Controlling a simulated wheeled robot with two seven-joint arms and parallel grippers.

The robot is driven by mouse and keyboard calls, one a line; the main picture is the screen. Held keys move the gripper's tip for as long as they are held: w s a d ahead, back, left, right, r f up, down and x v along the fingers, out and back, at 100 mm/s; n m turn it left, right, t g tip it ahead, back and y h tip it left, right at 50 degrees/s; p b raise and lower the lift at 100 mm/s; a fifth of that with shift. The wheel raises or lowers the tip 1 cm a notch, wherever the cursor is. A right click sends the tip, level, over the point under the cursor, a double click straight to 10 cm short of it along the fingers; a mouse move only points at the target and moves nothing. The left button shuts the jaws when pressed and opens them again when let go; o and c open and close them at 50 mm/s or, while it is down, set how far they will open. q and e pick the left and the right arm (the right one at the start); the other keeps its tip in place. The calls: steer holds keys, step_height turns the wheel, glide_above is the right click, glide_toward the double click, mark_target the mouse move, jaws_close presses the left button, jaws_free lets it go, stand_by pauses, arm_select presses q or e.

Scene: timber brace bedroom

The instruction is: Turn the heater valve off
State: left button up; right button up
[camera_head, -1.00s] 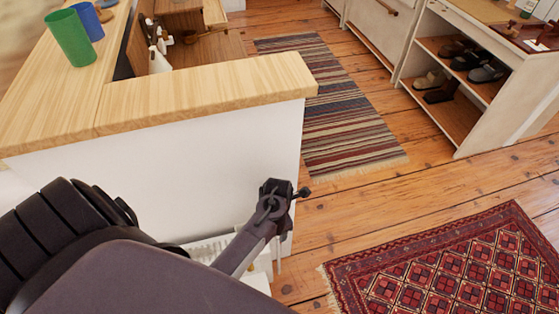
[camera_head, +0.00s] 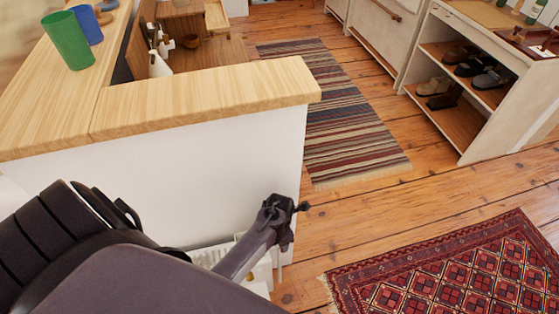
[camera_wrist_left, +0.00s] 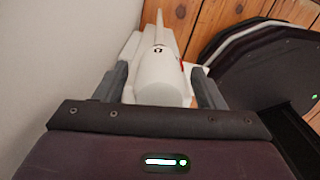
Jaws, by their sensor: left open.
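In the left wrist view, a white heater valve (camera_wrist_left: 162,70) with a tapered, ridged body and a small dark mark stands between the two grey fingers of my left gripper (camera_wrist_left: 162,84). The fingers are open, one on each side of the valve; I cannot tell whether they touch it. In the head view, part of the white radiator (camera_head: 212,256) shows low against the white partition, mostly hidden behind my left arm. My left fingers and the valve cannot be made out clearly there.
The white partition (camera_head: 190,185) with its wooden top (camera_head: 200,98) stands close beside my left arm. A green cup (camera_head: 68,42) and a blue cup (camera_head: 86,25) stand on it. A red patterned rug (camera_head: 450,270) and a striped rug (camera_head: 350,115) lie on open wooden floor.

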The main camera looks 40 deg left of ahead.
arm_select(q)
steer(key=c, duration=1)
steer(key=shift+o, duration=0.2)
arm_select(e)
steer(key=shift+s+a, duration=0.2)
steer(key=shift+a, duration=0.25)
steer(key=shift+r, duration=0.1)
